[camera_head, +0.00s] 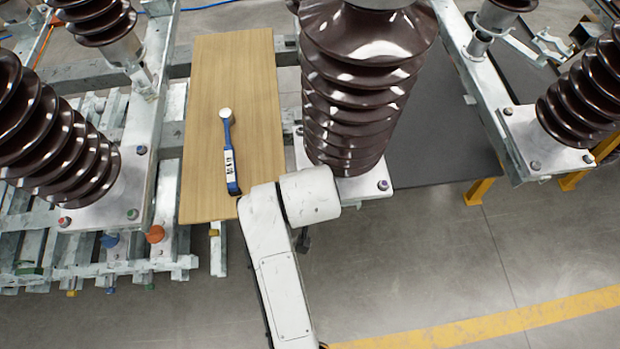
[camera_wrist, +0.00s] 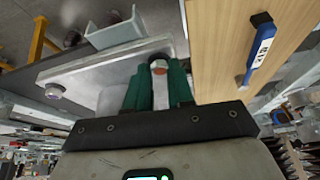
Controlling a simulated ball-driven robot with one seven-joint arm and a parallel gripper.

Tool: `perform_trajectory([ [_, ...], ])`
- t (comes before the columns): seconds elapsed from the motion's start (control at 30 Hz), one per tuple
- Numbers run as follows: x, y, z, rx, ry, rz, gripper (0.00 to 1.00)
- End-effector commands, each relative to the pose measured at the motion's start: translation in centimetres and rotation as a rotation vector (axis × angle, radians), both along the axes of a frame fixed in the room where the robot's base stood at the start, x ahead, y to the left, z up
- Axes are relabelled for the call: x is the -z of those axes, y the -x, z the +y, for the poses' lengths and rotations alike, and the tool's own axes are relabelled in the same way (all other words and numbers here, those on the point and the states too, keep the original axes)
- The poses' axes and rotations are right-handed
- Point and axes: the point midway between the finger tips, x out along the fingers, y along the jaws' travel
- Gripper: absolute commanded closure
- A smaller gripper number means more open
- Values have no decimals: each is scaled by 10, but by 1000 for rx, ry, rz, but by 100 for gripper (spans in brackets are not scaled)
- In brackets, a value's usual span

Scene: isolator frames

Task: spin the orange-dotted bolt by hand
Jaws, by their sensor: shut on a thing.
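The orange-dotted bolt (camera_wrist: 159,69) shows in the wrist view as a small orange-red spot in a pale ring, at the edge of a light metal plate (camera_wrist: 105,62). My gripper (camera_wrist: 158,84) has two green fingers, one on each side of the bolt, and is shut on it. The bolt's shank and the contact faces are partly hidden by the fingers. In the head view my white arm reaches up to the base plate (camera_head: 362,187) of the middle brown insulator (camera_head: 350,100); the gripper and this bolt are hidden there.
A purple-topped bolt (camera_head: 382,185) sits at the plate's right corner. A blue wrench (camera_head: 229,150) lies on a wooden board (camera_head: 255,80) left of my arm. Brown insulators on steel frames stand left and right. Open floor (camera_head: 430,260) lies at the lower right.

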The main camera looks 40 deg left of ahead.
Motion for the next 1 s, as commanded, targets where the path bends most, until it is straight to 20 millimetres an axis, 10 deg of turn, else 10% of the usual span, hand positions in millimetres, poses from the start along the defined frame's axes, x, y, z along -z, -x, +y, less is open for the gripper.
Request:
perform_trajectory([
  [1.0,-1,2,8,697,1,-3,100],
])
